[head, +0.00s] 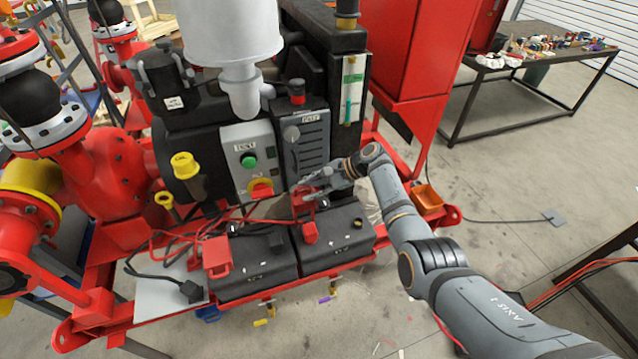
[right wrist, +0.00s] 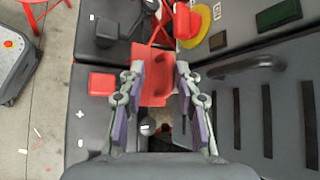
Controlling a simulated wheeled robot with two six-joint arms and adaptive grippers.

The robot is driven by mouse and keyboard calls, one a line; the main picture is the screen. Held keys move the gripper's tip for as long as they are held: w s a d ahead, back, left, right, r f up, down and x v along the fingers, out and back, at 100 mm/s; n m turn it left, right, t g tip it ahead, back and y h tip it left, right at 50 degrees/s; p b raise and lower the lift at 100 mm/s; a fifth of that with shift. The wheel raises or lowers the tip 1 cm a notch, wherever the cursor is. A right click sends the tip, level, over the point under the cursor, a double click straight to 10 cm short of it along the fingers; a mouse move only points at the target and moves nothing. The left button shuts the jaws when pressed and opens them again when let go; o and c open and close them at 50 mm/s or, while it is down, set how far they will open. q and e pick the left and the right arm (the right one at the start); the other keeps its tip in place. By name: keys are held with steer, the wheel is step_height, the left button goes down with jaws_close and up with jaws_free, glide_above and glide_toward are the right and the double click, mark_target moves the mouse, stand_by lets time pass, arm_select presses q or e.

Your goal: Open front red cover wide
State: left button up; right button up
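Several red covers sit on and by two black batteries. One red cover (head: 304,203) is directly below my right gripper (head: 308,188); in the right wrist view this red cover (right wrist: 152,85) shows between and beyond the fingers. Another small red cover (head: 310,232) is on the right battery's front edge, and a red cover (head: 217,256) is on the left battery. I cannot tell for certain which is called front. My right gripper also shows in the right wrist view (right wrist: 164,75), its fingers apart, with no grip visible. My left gripper is out of view.
A control panel (head: 248,160) with a green button and a red knob (head: 260,188) stands close behind the batteries. A slotted dark panel (head: 308,145) is close to my right gripper. Red cables (head: 190,232) run over the left battery (head: 255,275).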

steer(key=v, duration=1.1)
steer(key=shift+d, duration=0.15)
